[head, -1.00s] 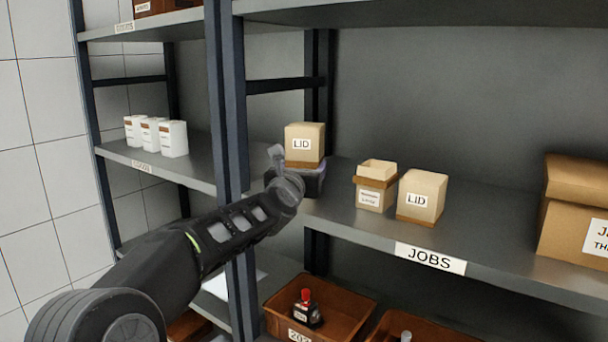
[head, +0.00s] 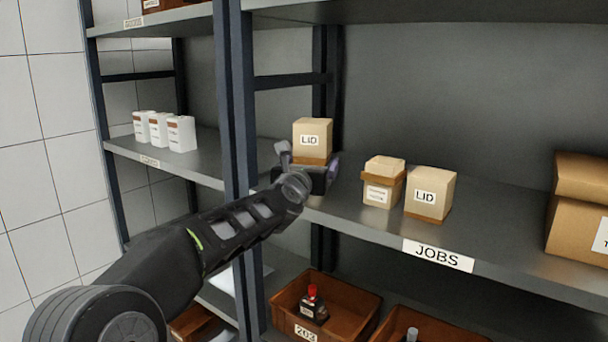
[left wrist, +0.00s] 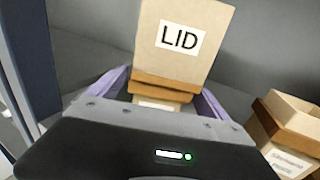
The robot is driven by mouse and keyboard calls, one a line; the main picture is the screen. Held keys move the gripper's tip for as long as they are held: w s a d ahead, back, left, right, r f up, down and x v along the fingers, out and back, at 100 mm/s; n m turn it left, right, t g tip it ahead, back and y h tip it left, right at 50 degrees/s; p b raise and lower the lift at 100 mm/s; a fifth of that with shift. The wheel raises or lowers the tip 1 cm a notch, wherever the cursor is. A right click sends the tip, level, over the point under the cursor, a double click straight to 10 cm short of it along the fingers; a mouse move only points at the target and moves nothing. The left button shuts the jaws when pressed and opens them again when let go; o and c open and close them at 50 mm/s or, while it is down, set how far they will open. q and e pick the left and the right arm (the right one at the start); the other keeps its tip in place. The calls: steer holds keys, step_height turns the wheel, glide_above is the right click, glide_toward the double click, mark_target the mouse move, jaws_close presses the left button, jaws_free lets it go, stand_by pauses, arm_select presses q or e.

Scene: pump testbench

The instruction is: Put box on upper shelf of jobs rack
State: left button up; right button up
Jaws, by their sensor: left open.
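A tan box (head: 312,135) with a tall lid marked LID and a brown band stands upright on the upper shelf (head: 500,221) marked JOBS, near its left end. My left gripper (head: 308,170) is open at this box, its purple-lined fingers on either side. The left wrist view also shows the box (left wrist: 182,40) between the spread fingers (left wrist: 165,100). The box's lower part is mostly hidden behind the gripper in the head view. Whether a finger still touches it I cannot tell. My right gripper is not in view.
Right of the box stand a smaller tan box (head: 380,188), another LID box (head: 431,192) and a large cardboard box (head: 580,220). A dark rack post (head: 238,130) is close left of my gripper. Brown bins (head: 345,318) sit below.

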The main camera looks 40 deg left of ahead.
arm_select(q)
steer(key=v, duration=1.1)
steer(key=shift+b, duration=0.35)
steer(key=shift+s, duration=0.1)
